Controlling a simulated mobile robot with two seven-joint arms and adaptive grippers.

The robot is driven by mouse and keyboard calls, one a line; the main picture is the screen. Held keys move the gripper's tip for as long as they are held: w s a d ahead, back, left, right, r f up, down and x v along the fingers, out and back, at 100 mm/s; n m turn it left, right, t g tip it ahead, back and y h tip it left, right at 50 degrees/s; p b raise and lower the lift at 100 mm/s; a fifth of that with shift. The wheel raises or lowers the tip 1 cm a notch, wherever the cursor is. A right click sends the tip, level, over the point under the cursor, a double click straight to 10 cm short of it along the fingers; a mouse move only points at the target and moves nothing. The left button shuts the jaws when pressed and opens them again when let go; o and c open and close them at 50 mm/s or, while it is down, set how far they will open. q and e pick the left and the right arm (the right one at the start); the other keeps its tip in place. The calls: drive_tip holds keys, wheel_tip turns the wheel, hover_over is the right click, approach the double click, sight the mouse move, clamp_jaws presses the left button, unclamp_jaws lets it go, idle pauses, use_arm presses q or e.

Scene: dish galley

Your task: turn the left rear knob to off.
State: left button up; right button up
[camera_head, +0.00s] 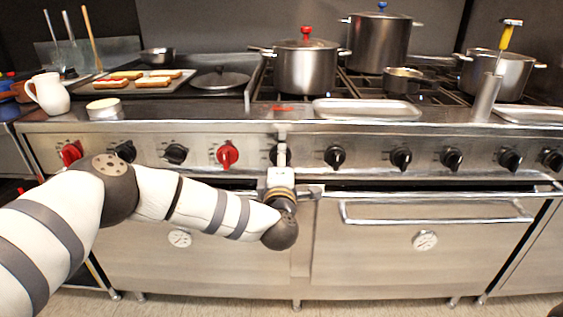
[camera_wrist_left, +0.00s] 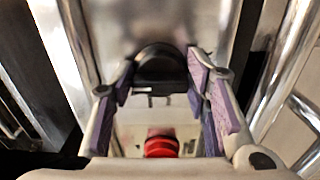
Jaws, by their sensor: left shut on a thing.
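A row of knobs runs along the steel front panel of the range. My left gripper (camera_head: 281,154) reaches up to a black knob (camera_head: 273,156) near the middle of this row and partly hides it. In the left wrist view, the purple-padded fingers (camera_wrist_left: 160,78) stand on both sides of this black knob (camera_wrist_left: 160,62), shut on it. I cannot read any label or the knob's exact angle. My right gripper is not in view.
A red knob (camera_head: 228,155) is to the left and a black knob (camera_head: 335,156) to the right. Oven handles (camera_head: 435,219) stick out below. A red-topped pot (camera_head: 305,70) and a metal tray (camera_head: 366,110) stand above the panel.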

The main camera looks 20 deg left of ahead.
use_arm(q)
drive_tip(key=o, duration=1.2)
drive_tip(key=shift+c, duration=0.2)
drive_tip(key=v, duration=1.2)
